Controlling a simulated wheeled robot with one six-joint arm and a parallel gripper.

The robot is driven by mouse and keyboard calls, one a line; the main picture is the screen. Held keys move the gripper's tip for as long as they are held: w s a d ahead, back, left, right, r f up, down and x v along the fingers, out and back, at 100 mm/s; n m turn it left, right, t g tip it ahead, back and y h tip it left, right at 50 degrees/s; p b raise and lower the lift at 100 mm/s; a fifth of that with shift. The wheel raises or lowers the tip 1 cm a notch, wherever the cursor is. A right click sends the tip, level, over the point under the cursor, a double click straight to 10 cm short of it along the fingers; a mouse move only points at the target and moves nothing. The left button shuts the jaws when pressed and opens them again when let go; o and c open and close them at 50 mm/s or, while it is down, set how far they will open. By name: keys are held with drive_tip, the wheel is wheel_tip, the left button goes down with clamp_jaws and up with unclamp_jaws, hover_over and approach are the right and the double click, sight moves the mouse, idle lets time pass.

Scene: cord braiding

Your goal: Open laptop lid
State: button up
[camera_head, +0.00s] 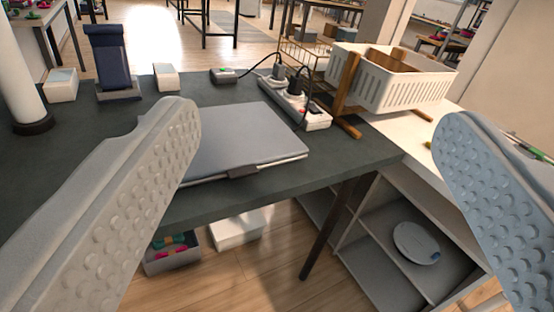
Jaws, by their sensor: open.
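The laptop (238,138) lies closed on the dark table, its grey lid facing up. A small dark tab (243,171) shows at the middle of its near edge. My gripper (315,125) is open and empty, with its two dimpled grey fingers wide apart in the foreground. The left finger covers the laptop's left part in the picture. The right finger is to the right, over the white counter and shelf. Neither finger is seen gripping the lid.
A power strip (296,106) with plugs and cables lies just right of the laptop. A white basket (390,80) on a wooden stand is at the right. A dark blue stand (110,62) and white boxes are behind left. The dark table's (345,160) near edge is clear.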

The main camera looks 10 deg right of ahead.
drive_tip(key=w+d+f+n+y, duration=0.1)
drive_tip(key=w+d+f, duration=0.1)
drive_tip(key=w+f, duration=0.35)
drive_tip(key=n+g+y, duration=0.3)
drive_tip(key=n+y, duration=0.1)
drive_tip(key=y, duration=0.5)
approach(245, 174)
drive_tip(key=x, duration=0.8)
drive_tip(key=shift+w+a+f, duration=0.1)
drive_tip(key=shift+w+f, duration=0.05)
drive_tip(key=shift+w, duration=0.05)
drive_tip(key=c, duration=1.4)
